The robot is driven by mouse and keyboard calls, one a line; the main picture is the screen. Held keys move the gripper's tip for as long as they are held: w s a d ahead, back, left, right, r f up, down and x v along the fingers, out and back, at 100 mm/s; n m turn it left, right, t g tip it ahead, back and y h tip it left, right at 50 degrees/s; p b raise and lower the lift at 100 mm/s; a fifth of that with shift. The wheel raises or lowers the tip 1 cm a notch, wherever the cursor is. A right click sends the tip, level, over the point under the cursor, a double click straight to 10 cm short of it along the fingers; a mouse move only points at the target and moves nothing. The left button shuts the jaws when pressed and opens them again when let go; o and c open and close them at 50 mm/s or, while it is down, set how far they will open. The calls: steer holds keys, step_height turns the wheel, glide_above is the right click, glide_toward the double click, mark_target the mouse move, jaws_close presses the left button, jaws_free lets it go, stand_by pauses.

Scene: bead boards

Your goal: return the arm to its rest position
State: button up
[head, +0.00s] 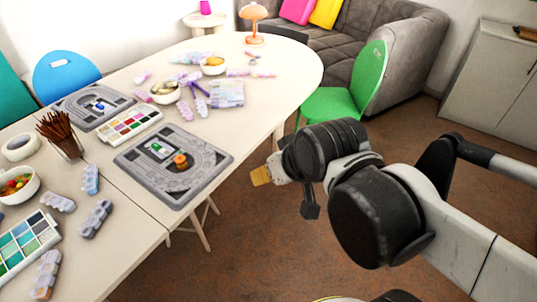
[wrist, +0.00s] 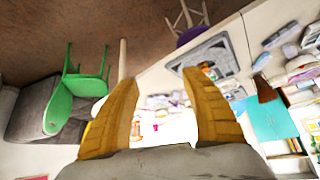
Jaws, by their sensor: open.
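My arm reaches in from the right of the head view, and my gripper (head: 262,175) is held over the brown floor, to the right of the table and apart from it. In the wrist view my gripper (wrist: 158,88) shows two yellow fingers spread wide, with nothing between them. In the head view the rest of the gripper is partly hidden behind my own dark wrist joints.
The long pale table (head: 262,85) holds grey bead boards (head: 200,187), bead boxes, bowls and a cup of brown sticks (head: 62,138). A green chair (head: 330,102) stands close behind my gripper. A grey sofa (head: 350,45) and cabinet (head: 490,85) stand farther back. Brown floor (head: 235,255) is open below.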

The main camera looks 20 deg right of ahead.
steer(key=shift+s+d+f, duration=0.1)
steer(key=shift+s+d, duration=0.2)
steer(key=shift+s, duration=0.35)
steer(key=shift+s+d+f, duration=0.1)
steer(key=shift+s+d, duration=0.15)
steer(key=shift+s, duration=0.35)
